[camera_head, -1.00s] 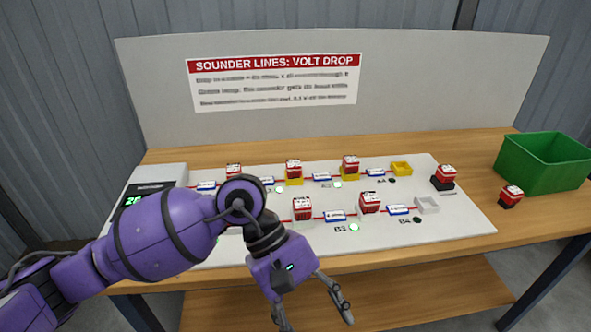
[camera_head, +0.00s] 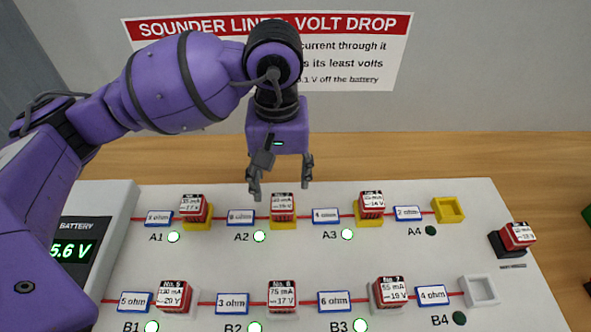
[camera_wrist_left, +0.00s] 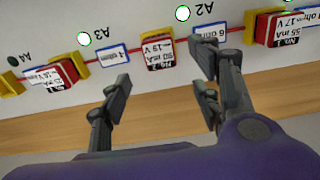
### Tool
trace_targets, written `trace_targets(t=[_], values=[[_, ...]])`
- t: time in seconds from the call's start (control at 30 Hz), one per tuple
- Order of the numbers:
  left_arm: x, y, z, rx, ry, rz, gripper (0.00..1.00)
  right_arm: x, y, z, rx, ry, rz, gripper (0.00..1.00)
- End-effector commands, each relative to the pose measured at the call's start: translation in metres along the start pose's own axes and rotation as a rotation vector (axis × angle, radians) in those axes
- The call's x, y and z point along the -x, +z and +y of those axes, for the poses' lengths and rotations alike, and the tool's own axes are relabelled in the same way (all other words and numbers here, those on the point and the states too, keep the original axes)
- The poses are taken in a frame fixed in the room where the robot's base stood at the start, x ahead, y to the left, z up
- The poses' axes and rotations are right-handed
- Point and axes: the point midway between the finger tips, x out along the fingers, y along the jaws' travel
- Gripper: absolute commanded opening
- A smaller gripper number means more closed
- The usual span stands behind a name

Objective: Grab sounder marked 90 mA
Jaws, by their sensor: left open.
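A red sounder with a white label (camera_head: 283,205) sits in a yellow socket at A2. In the left wrist view this sounder (camera_wrist_left: 159,50) reads No. 2 and 15 V; its current ends in 0 mA, but I cannot tell the first digit. My left gripper (camera_head: 281,184) is open and empty, its fingers pointing down just above and behind the A2 sounder. The wrist view shows the fingers (camera_wrist_left: 164,86) apart, with the sounder beyond the gap. Other red sounders stand at A1 (camera_head: 193,207) and A3 (camera_head: 371,204). My right gripper is not in view.
The front row holds sounders at B1 (camera_head: 173,296), B2 (camera_head: 282,295) and B3 (camera_head: 389,294). A4 has an empty yellow socket (camera_head: 448,210); B4 has an empty white one (camera_head: 481,291). Another sounder (camera_head: 518,235) sits on a black base at right. The battery box (camera_head: 105,218) stands left.

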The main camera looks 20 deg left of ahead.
Motion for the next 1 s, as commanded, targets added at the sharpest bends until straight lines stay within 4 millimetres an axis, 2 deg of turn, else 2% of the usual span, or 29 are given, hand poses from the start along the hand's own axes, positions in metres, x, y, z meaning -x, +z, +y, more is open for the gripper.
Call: trace_targets(t=[0.17,0.37,0.57,0.7,0.97,1.0], values=[[-0.008,0.001,0.000,0.000,-0.001,-0.002,0.58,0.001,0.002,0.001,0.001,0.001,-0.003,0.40],[-0.030,0.003,0.000,0.001,-0.001,-0.003,0.58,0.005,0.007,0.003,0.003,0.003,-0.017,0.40],[-0.057,0.009,-0.001,0.001,0.001,-0.001,0.58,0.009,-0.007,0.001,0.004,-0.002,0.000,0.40],[-0.075,0.008,-0.001,0.001,0.000,-0.003,0.58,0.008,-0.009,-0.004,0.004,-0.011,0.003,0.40],[-0.079,0.008,-0.001,0.000,0.000,-0.002,0.58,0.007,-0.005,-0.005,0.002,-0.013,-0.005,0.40],[-0.079,0.008,-0.001,0.000,0.000,-0.002,0.55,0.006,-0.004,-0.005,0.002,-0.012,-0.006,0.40]])
